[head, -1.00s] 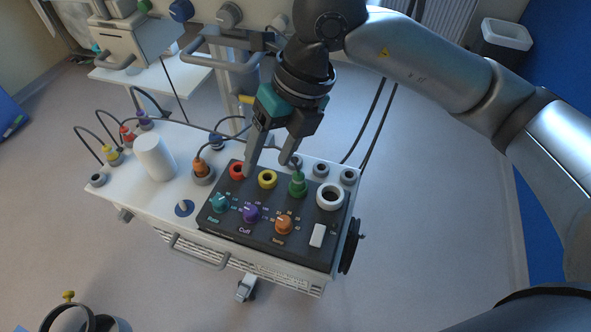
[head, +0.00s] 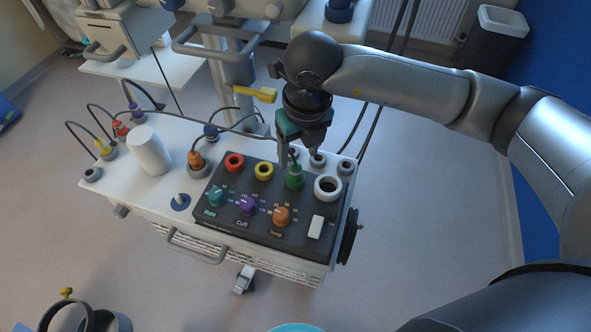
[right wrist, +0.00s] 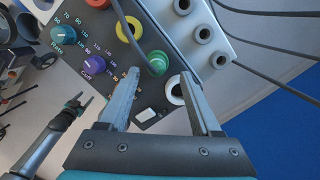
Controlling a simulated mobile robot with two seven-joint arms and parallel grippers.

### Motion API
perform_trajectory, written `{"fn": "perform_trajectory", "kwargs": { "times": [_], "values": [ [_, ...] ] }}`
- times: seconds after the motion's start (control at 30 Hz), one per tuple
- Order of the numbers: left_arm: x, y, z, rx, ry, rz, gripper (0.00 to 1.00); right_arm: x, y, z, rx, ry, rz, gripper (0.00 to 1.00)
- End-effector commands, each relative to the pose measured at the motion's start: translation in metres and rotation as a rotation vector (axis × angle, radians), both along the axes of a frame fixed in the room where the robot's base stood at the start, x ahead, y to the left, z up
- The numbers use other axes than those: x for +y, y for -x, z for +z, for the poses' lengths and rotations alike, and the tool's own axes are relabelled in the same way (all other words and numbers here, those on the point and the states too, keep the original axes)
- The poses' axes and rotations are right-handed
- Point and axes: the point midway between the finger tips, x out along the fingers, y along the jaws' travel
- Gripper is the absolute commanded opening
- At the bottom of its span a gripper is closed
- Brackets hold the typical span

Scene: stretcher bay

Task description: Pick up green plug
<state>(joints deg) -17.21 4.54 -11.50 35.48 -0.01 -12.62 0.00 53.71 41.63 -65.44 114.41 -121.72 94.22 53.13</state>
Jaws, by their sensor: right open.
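The green plug (head: 294,177) stands upright on the dark control panel (head: 228,229), between the yellow ring and the white ring. In the right wrist view the green plug (right wrist: 157,65) shows between and a little beyond my two fingertips, with a dark cable running up from it. My right gripper (head: 289,158) is open and points down just over the plug. In the right wrist view its fingers (right wrist: 158,76) are apart and hold nothing. My left gripper (right wrist: 82,101) seems to show small at the left there; its jaws are too small to judge.
The panel also has a red ring (head: 234,162), a yellow ring (head: 264,171), a white ring (head: 327,188), knobs and a white switch (head: 315,227). A white cylinder (head: 149,151), an orange plug (head: 196,160) and cables share the cart top. A yellow handle (head: 256,94) is near my right wrist.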

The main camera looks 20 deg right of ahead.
Motion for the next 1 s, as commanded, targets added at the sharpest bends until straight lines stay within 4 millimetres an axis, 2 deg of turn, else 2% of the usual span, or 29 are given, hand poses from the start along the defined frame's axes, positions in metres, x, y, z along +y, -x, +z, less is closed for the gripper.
{"fn": "perform_trajectory", "kwargs": {
  "times": [0.3,0.6,1.0],
  "values": [
    [0.000,0.000,0.001,-0.001,0.000,0.000,0.64,0.005,-0.003,-0.044,0.003,0.000,-0.001,0.65],
    [0.000,-0.001,0.001,-0.001,0.000,0.000,0.64,0.005,-0.004,-0.049,0.001,-0.001,0.001,0.65],
    [0.000,-0.001,0.001,-0.002,0.000,0.001,0.64,0.005,-0.004,-0.048,0.001,-0.002,0.001,0.21]
  ]
}}
